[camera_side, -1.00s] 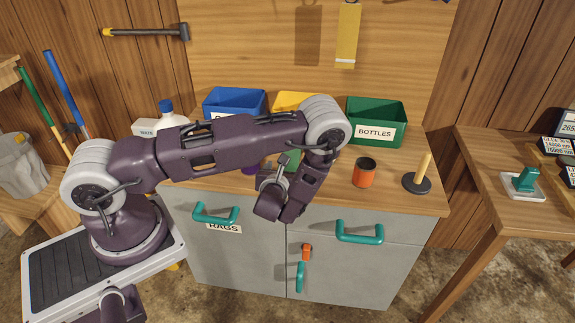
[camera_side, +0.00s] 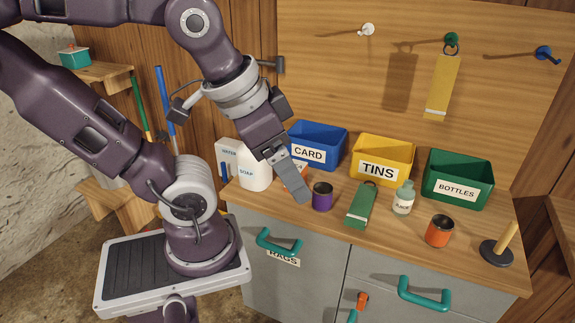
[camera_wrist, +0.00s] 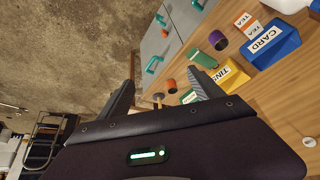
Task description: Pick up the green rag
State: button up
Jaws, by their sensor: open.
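The green rag (camera_side: 361,205) lies on the workbench top (camera_side: 280,205), with a loop at its far end and a pale stripe at its near end. It also shows in the wrist view (camera_wrist: 203,58), beyond the finger on the right. My gripper (camera_side: 296,190) is above the bench to the left of the rag, apart from it, pointing down and to the right. In the wrist view, my gripper (camera_wrist: 165,88) has its two fingers spread wide with nothing held between them.
A purple tin (camera_side: 322,197) stands between my gripper and the rag. A small white bottle (camera_side: 403,198) stands right of the rag, and an orange tin (camera_side: 439,231) farther right. Blue (camera_side: 318,138), yellow (camera_side: 383,152) and green (camera_side: 458,180) bins stand behind. A yellow rag (camera_side: 442,85) hangs above.

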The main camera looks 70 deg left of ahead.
jog(key=shift+o, duration=0.4)
jog(key=shift+s+d+r, duration=0.1)
jog(key=shift+d+r, duration=0.25)
jog(key=shift+d, duration=0.1)
